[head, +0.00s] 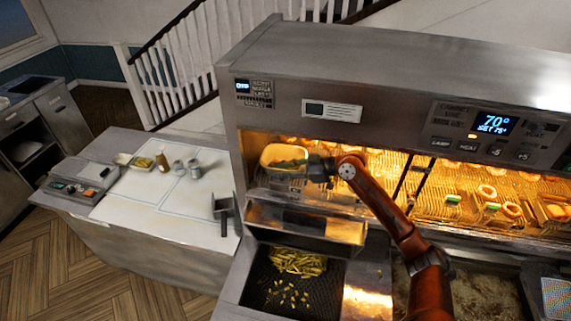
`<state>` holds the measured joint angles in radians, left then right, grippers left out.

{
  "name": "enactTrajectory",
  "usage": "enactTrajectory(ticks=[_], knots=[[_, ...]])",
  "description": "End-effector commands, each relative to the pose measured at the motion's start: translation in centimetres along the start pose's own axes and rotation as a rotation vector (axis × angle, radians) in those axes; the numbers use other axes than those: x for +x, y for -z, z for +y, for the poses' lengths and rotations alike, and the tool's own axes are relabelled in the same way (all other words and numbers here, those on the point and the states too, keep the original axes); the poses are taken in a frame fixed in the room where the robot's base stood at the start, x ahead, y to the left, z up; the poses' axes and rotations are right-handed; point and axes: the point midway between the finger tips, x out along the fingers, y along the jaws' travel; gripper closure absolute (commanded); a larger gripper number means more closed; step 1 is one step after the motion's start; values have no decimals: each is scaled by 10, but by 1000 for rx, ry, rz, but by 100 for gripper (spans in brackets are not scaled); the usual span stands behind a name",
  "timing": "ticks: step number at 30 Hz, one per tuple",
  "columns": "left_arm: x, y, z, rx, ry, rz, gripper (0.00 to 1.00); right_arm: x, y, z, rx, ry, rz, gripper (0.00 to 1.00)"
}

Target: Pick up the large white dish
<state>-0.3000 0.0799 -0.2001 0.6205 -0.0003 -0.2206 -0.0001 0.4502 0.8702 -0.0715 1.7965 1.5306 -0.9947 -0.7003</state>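A large dish (282,152) stands in the lit heated cabinet at its left end. The warm lamps tint it yellow-orange, so I cannot be sure that it is white. My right gripper (292,165) reaches in from the right and is at the dish's front side, overlapping its lower right part in the picture. The fingers are small and dim here, and I cannot tell whether they are open or shut, or touching the dish. My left gripper is out of view.
Fries (298,262) lie in the dark bin below the cabinet. Wire racks with onion rings (487,191) fill the cabinet's right side. On the left counter (150,222) stand small dishes, a bottle (162,162), metal cups and a scoop (223,213); its front is mostly clear.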

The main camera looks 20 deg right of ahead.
Motion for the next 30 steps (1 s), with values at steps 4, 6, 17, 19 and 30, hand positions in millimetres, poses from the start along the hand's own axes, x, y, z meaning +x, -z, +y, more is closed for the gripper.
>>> enactTrajectory(ticks=[4, 6, 17, 19, 30], knots=[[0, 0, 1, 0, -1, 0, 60, -1, 0, 0, 0, 0, 0, 82], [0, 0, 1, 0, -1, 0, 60, -1, 0, 0, 0, 0, 0, 87], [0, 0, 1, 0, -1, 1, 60, -1, -1, 0, 1, -1, -1, 100], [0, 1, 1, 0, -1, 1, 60, -1, -1, 0, 1, -1, -1, 100], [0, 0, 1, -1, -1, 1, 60, -2, 1, 1, -1, -2, 2, 100]])
